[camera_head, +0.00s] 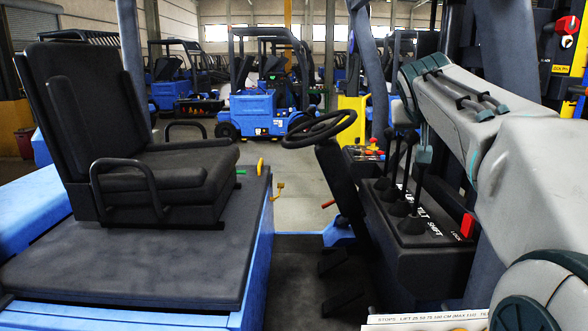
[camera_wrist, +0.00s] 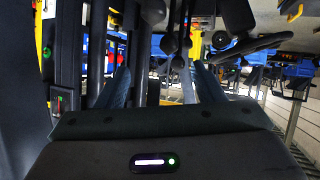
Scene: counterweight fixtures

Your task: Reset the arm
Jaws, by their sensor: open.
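My gripper (camera_wrist: 161,80) is open in the wrist view, its two fingers spread wide apart with nothing held between them. Black-knobbed control levers (camera_wrist: 178,63) show beyond and between the fingers; I cannot tell how far off they are. In the head view my pale grey arm comes in from the lower right and reaches up over the lever console (camera_head: 432,262). A teal finger of my gripper (camera_head: 423,153) shows beside the levers (camera_head: 411,222); the rest of the gripper is hidden behind the arm, and contact with a lever cannot be told.
A black steering wheel (camera_head: 318,129) stands left of the console, with a black seat (camera_head: 150,140) further left. A red block (camera_head: 468,226) sits on the console by "LOCK". Dark uprights stand close at the right. Blue forklifts (camera_head: 262,108) are parked behind; the cab's middle is free.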

